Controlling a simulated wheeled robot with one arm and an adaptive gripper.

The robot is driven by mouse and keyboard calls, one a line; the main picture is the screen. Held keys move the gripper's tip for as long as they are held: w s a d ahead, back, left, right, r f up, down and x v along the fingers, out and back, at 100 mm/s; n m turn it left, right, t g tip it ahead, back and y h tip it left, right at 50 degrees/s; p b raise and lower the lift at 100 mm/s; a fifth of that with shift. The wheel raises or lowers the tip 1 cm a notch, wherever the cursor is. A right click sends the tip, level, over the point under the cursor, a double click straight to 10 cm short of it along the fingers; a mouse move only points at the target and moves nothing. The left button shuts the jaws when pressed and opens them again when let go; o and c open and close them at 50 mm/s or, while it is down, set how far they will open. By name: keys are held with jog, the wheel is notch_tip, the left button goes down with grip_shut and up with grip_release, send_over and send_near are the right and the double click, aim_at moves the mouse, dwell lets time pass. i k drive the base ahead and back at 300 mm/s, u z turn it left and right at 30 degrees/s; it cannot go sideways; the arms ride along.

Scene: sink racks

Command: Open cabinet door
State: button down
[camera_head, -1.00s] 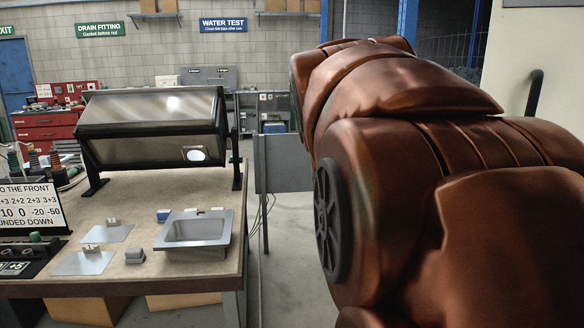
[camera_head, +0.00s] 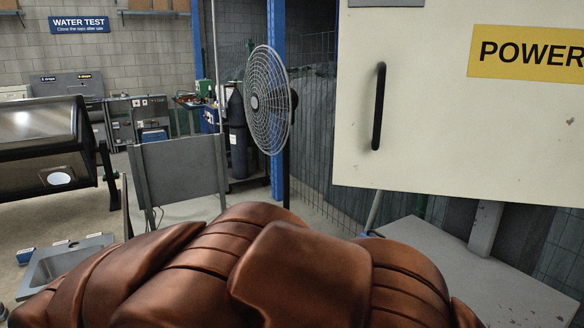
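A white cabinet door (camera_head: 430,110) fills the upper right of the head view and appears closed. It has a black vertical bar handle (camera_head: 379,106) near its left edge. A yellow label (camera_head: 530,54) on it reads "POWER", cut off by the frame's right edge. My copper-coloured arm lies across the bottom of the view, below and to the left of the door, apart from the handle in the picture. My gripper is not in view.
A pedestal fan (camera_head: 268,100) stands left of the cabinet, before a blue post. A grey panel (camera_head: 181,172) stands upright at centre left. A workbench with a sink tray (camera_head: 62,262) is at lower left. A grey surface (camera_head: 450,275) lies below the cabinet.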

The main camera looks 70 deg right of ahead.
aim_at(476, 100)
jog(key=i, duration=0.85)
jog(key=z, duration=1.6)
